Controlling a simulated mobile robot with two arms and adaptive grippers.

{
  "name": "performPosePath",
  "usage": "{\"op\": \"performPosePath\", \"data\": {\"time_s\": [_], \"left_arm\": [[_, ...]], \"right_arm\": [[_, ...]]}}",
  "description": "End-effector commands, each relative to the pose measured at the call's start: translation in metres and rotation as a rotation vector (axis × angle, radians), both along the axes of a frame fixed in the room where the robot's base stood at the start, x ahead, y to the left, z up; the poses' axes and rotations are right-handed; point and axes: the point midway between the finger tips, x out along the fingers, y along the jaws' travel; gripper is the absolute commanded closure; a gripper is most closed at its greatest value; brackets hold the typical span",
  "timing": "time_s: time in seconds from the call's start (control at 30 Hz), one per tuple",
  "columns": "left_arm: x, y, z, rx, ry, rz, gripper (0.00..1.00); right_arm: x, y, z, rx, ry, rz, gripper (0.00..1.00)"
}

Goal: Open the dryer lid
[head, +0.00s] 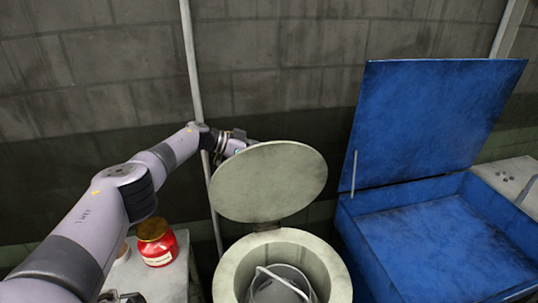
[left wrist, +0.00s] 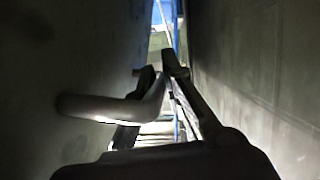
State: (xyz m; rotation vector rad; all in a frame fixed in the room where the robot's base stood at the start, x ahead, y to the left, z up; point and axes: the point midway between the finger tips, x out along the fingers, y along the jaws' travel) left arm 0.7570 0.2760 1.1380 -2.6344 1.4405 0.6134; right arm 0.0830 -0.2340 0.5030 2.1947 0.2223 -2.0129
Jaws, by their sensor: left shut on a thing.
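The round, pale grey-green dryer lid (head: 268,181) stands raised and tilted back above the dryer (head: 228,270). The dryer is a round tub, and its mouth is uncovered. My left gripper (head: 237,143) is at the lid's upper left edge, with its fingertips hidden behind the lid. In the left wrist view, my left gripper (left wrist: 158,72) is shut on the curved lid handle (left wrist: 118,107), which comes out of the dark surface on the left. My right gripper is not in view.
Inside the dryer is a grey bucket (head: 283,287) with a light handle. A blue bin with a raised blue lid (head: 430,120) stands to the right. A red jar (head: 158,245) stands on a grey surface to the left. A block wall (head: 280,60) is close behind.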

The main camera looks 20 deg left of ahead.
Motion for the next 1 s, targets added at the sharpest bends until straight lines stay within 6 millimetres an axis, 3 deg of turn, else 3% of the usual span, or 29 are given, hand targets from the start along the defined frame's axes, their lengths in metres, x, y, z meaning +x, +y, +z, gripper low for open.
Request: {"op": "performPosePath", "data": {"time_s": [0.23,0.27,0.57,0.87,1.0], "left_arm": [[0.0,0.0,0.001,0.001,-0.002,-0.001,1.0],[0.0,0.0,0.001,0.001,-0.002,-0.001,0.9],[0.0,0.0,0.001,0.0,-0.001,0.0,0.7],[0.0,0.001,0.001,0.001,-0.001,0.001,0.7],[-0.005,0.011,0.005,0.0,-0.002,0.002,0.7]], "right_arm": [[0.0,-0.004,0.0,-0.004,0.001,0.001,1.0],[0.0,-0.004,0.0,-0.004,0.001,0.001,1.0],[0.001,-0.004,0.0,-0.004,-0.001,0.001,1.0],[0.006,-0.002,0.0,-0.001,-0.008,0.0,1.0],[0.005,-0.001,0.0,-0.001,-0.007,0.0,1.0]]}}
